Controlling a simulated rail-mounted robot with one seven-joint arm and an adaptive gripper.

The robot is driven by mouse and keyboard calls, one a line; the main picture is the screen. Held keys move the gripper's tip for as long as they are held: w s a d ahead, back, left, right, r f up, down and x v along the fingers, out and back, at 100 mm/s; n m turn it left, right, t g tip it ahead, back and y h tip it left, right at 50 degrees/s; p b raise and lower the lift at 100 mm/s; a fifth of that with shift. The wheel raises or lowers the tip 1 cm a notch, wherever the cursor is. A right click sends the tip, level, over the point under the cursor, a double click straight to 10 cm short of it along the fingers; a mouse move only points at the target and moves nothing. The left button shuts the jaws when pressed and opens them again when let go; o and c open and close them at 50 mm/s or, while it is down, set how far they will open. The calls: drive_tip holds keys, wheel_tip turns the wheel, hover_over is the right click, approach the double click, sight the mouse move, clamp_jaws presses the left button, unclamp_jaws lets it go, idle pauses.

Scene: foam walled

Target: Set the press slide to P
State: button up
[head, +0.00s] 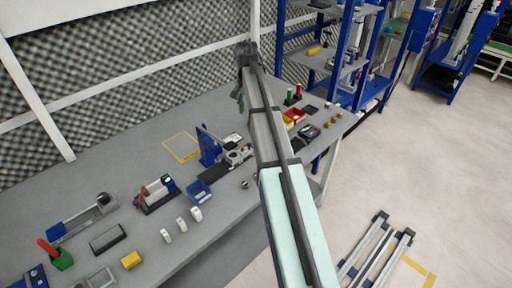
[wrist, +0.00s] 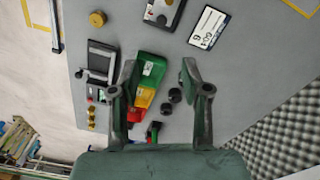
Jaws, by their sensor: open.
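I cannot tell for sure which part is the press slide. A blue upright device (head: 209,147), which looks like a small press, stands on the grey bench in the head view, left of my arm. Any letter P on it is too small to read. My gripper (wrist: 157,72) is open and empty in the wrist view, pointing down over the bench. In the head view my gripper (head: 241,92) is seen from behind near the foam wall, beyond the blue device and to its right. Its fingers are hard to make out there.
Below my gripper are a green bin (wrist: 152,68), a yellow bin (wrist: 143,98), black round parts (wrist: 174,96) and a dark framed box (wrist: 102,62). A white label card (wrist: 209,27) lies nearby. Blue shelving (head: 343,55) stands behind.

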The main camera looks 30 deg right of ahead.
sight(249, 144)
wheel_tip(249, 144, down, 17)
drive_tip(key=p, duration=0.4)
idle(0.4)
drive_tip(key=shift+c, duration=0.3)
clamp_jaws()
